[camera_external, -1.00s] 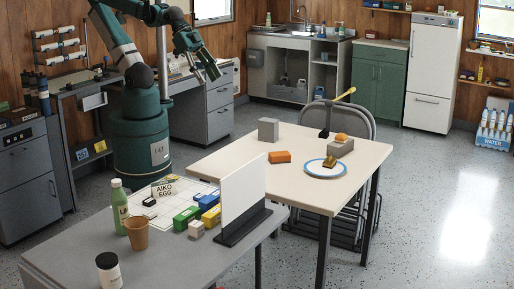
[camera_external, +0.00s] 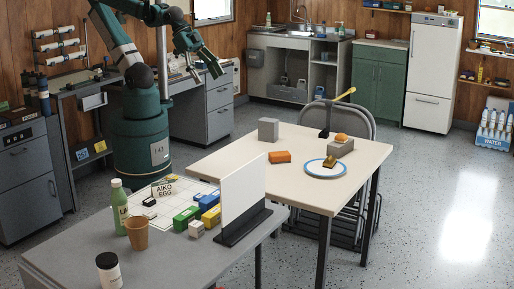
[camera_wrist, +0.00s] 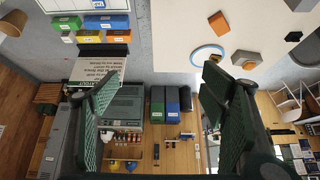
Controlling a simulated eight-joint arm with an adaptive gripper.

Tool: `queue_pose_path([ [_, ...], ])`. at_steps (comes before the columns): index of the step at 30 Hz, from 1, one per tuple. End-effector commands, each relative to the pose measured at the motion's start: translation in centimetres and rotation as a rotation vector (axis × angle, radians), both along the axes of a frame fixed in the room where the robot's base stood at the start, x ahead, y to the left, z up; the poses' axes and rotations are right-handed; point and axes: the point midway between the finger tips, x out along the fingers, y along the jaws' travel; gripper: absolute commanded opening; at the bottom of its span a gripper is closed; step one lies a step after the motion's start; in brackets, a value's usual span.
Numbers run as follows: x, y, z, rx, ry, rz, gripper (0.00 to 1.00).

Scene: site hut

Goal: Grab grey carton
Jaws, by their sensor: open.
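The grey carton (camera_external: 268,129) stands upright on the cream table (camera_external: 229,160), near its back left corner. In the wrist view, a grey box (camera_wrist: 300,5) cut by the top edge appears to be this carton. My gripper (camera_external: 207,68) is in the air, up and left of the carton and well apart from it. In the wrist view my gripper (camera_wrist: 161,78) has its two green fingers spread wide with nothing between them.
A white panel (camera_external: 243,198) stands on the grey front table.

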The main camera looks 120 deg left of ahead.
Motion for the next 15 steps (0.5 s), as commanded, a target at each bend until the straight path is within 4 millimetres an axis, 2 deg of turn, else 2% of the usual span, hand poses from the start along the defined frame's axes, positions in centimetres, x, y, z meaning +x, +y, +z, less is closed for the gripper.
queue_pose_path([
  [8, 0.9, 1.3, -0.3, 0.046, 0.022, -0.035, 0.72],
  [15, 2.6, 4.1, -1.2, 0.136, 0.077, -0.116, 0.72],
])
